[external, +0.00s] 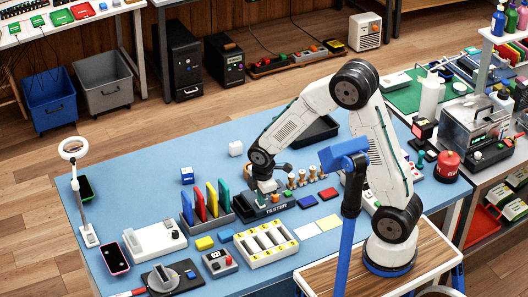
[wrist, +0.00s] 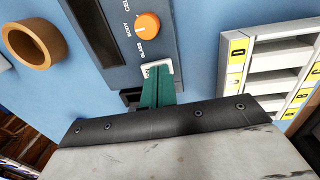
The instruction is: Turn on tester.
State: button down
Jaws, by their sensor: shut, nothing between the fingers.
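The tester (external: 276,209) is a dark, low box marked TESTER on the blue table. In the wrist view its dark top (wrist: 118,42) carries an orange knob (wrist: 148,23) with lettering beside it and a dark slot to the left. A small white switch plate (wrist: 155,67) sits below the knob. My gripper (external: 265,186) is over the tester's left end. In the wrist view its green fingers (wrist: 158,88) are together, empty, with their tips at the white plate. They partly hide the plate, and I cannot tell whether they touch it or which way it is set.
A rack with coloured upright panels (external: 212,203) stands close left of the tester. A white sorting tray (external: 266,243) with yellow labels lies in front. Wooden pegs (external: 302,178) and a black tray (external: 316,131) are behind. The table's far left (external: 150,190) has free room.

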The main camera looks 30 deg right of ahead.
notch_tip(320, 180, up, 14)
jog(key=s, duration=0.2)
dwell(0.4)
jog(key=shift+w+t, duration=0.3)
jog(key=shift+w, duration=0.45)
jog(key=f, duration=0.4)
jog(key=w+f, duration=0.1)
jog(key=f, duration=0.4)
jog(key=w+f, duration=0.1)
jog(key=f, duration=0.3)
jog(key=shift+f, duration=0.4)
jog(key=shift+f, duration=0.1)
